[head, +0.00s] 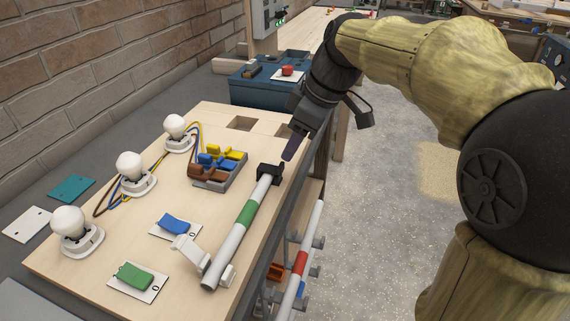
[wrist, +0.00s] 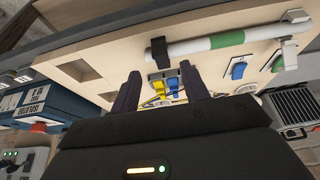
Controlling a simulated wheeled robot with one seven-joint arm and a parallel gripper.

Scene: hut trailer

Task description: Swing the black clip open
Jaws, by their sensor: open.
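The black clip (head: 270,173) sits at the far end of a white tube with a green band (head: 246,213) on the wooden board. It appears closed around the tube. In the wrist view the black clip (wrist: 159,52) is above the gap between my fingers. My gripper (head: 291,147) is just beyond the clip and a little to its right, apart from it. The wrist view shows my gripper (wrist: 160,85) with its two dark fingers spread and nothing between them. A white clip (head: 188,252) at the tube's near end has its arm raised.
Yellow, blue and brown levers (head: 218,165) stand left of the black clip. Bulbs (head: 130,170) line the board's left side. Blue (head: 173,224) and green (head: 135,276) switches lie nearer. A red-banded tube (head: 300,263) hangs below the board's right edge.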

